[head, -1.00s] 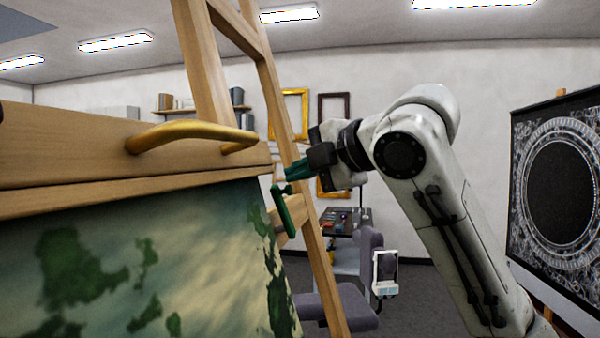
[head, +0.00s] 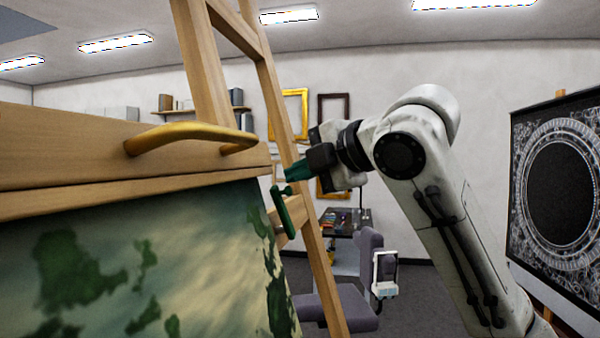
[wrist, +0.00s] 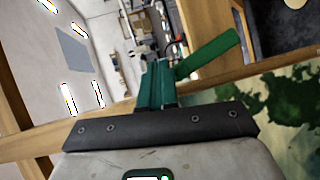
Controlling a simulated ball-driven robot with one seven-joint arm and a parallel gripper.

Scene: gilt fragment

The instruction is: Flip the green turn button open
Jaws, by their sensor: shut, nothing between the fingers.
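The green turn button (head: 284,210) is a flat bar at the right end of the wooden rail, hanging down and slightly tilted in the head view. In the wrist view the turn button (wrist: 210,54) slants up to the right beside the fingertips. My gripper (head: 288,177) is shut and empty, its dark green fingers pointing left, just above the button's upper end. The shut gripper (wrist: 157,68) also shows in the wrist view, close to the button's near end. I cannot tell whether they touch.
A gold handle (head: 190,134) sticks out from the wooden rail (head: 60,150) left of my gripper. A green painted panel (head: 150,265) lies below the rail. Wooden easel legs (head: 290,150) rise behind the button. A dark ornate panel (head: 558,190) stands far right.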

